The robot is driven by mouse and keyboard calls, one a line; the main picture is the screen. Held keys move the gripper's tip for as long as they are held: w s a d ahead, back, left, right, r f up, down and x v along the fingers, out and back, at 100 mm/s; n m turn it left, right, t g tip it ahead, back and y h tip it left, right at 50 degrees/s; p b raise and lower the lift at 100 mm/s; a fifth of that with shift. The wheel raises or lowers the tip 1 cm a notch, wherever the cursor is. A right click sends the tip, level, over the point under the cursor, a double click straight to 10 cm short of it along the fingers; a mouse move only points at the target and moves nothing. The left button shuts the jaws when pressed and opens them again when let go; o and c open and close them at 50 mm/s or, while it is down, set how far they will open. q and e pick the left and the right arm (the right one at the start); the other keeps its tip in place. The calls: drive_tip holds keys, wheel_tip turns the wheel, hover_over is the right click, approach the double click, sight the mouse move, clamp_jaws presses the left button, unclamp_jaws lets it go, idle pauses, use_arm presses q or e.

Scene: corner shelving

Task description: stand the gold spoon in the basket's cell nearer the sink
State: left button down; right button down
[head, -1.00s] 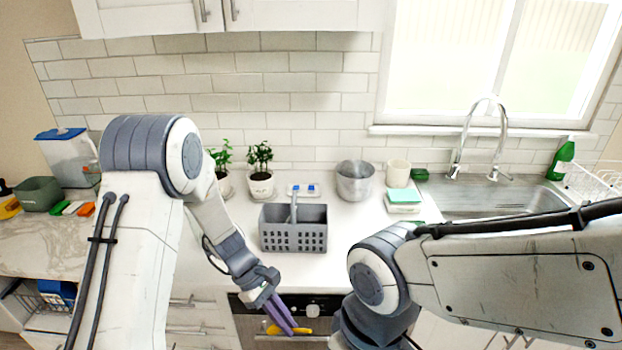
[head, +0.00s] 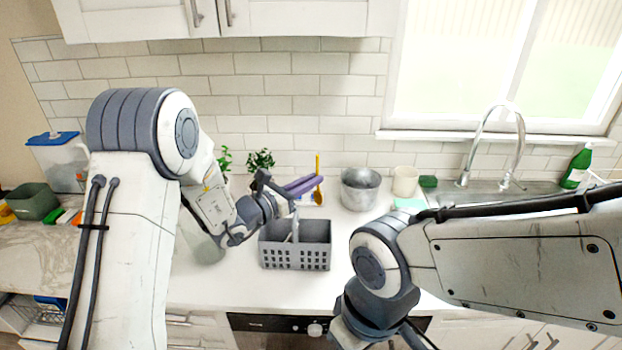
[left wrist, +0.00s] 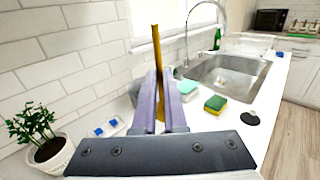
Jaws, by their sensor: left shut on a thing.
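My left gripper (head: 312,183) is shut on the gold spoon (head: 318,163) and holds it upright, handle up and bowl end down. In the head view the spoon appears just beyond the right part of the grey basket (head: 318,258), above the counter. The basket stands on the counter with a raised middle handle between its two cells; the right cell is nearer the sink (head: 470,190). In the left wrist view the spoon (left wrist: 156,45) rises from between the purple fingers (left wrist: 160,100); the basket is not visible there. My right gripper is out of the picture.
A metal pot (head: 360,190) and a white cup (head: 405,181) stand right of the spoon. Potted plants (left wrist: 45,148) stand along the wall at left. A sponge (left wrist: 215,103) lies by the sink. The counter in front of the pot is clear.

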sight(318, 202)
use_arm(q)
drive_tip(key=shift+d+f+b, duration=0.1)
drive_tip(key=shift+f+b, duration=1.85)
drive_tip(key=shift+f, duration=1.8)
wheel_tip(318, 202, down, 3)
drive_tip(key=b, duration=0.3)
drive_tip(key=shift+b, duration=0.3)
drive_tip(key=c, duration=0.9)
unclamp_jaws()
